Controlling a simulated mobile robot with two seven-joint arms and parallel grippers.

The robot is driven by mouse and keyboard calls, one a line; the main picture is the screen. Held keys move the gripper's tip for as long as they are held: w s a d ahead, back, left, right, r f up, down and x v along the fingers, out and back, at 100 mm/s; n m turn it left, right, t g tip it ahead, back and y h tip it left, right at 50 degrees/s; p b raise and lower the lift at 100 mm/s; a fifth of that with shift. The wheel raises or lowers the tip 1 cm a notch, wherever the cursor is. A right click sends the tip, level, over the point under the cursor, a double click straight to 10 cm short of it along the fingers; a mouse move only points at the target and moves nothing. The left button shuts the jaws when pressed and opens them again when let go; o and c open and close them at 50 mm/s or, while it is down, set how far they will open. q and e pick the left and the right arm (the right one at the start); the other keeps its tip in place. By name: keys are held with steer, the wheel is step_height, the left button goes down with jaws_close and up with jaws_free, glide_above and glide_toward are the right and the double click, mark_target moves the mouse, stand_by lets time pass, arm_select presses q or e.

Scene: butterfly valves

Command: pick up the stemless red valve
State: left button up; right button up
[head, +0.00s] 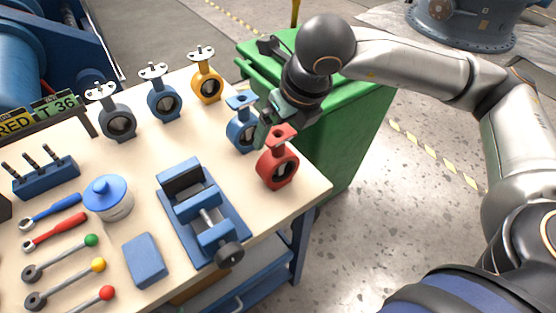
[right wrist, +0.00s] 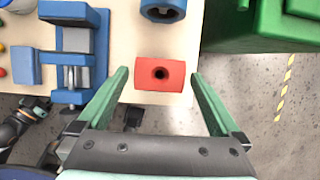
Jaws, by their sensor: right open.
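The stemless red valve (head: 277,165) stands upright near the table's front right corner. The right wrist view shows its red top flange (right wrist: 160,73) from above, with a dark hole in it. My right gripper (head: 270,122) is above and just behind the valve in the head view. In the right wrist view its green fingers are spread wide, one on each side of the valve, with gaps between and nothing held. How high the fingertips are above the valve is hard to tell. My left gripper does not show in the head view.
A stemless blue valve (head: 243,133) stands close behind the red one. Grey, blue and yellow valves with handles (head: 206,80) stand along the back. A blue vise (head: 205,215) is to the left. A green bin (head: 352,140) adjoins the table's right side.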

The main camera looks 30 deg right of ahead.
steer(key=shift+x, duration=1.2)
jaws_close()
steer(key=shift+r, duration=0.1)
